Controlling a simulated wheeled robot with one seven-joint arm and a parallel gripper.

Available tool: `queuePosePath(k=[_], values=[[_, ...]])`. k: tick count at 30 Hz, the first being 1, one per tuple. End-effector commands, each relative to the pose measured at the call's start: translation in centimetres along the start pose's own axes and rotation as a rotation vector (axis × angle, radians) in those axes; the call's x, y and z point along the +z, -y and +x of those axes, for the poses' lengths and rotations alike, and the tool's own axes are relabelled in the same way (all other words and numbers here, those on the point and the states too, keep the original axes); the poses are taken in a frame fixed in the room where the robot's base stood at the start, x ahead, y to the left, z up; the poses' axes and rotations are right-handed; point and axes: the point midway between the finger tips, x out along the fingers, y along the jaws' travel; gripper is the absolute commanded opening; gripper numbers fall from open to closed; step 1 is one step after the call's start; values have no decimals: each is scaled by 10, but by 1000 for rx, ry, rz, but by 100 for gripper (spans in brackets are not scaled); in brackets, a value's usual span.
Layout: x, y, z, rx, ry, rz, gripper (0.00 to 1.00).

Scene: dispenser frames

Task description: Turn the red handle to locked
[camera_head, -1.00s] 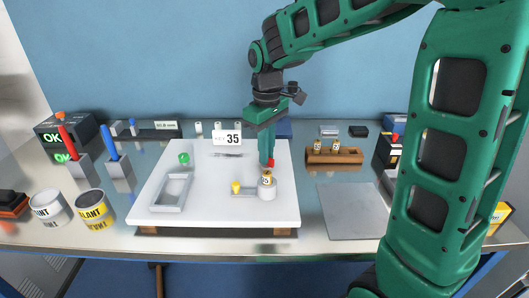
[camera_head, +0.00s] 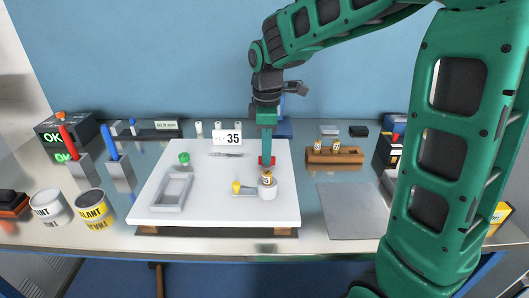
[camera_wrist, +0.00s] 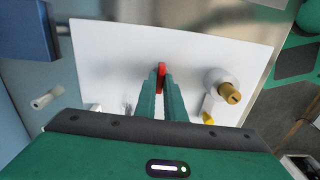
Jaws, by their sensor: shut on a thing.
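The red handle (camera_head: 272,161) stands on the white board (camera_head: 215,210), right of its middle. My gripper (camera_head: 266,156) points straight down with its fingers closed around the handle, and red shows on both sides of the fingertips. In the wrist view the handle (camera_wrist: 161,70) pokes out beyond my fingertips (camera_wrist: 161,90). The fingers hide its middle and its base. I cannot make out any locked or unlocked marking.
A white cylinder with a brass top (camera_head: 268,190) stands just in front of the handle, with a yellow knob (camera_head: 236,187) to its left. A green knob (camera_head: 184,158), a grey frame (camera_head: 171,193) and a "35" sign (camera_head: 227,137) are also on the board.

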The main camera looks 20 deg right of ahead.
Motion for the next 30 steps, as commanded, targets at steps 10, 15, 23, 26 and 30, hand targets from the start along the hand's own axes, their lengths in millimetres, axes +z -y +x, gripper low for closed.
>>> queuePosePath(k=[10, 15, 23, 26, 30], values=[[1, -3, -2, 8, -2, -1, 0], [1, -4, -2, 8, -2, -1, 24], [1, -2, -1, 4, -1, -4, 28], [0, -2, -3, 4, -1, -5, 28], [0, -2, -16, 5, -2, -5, 28]])
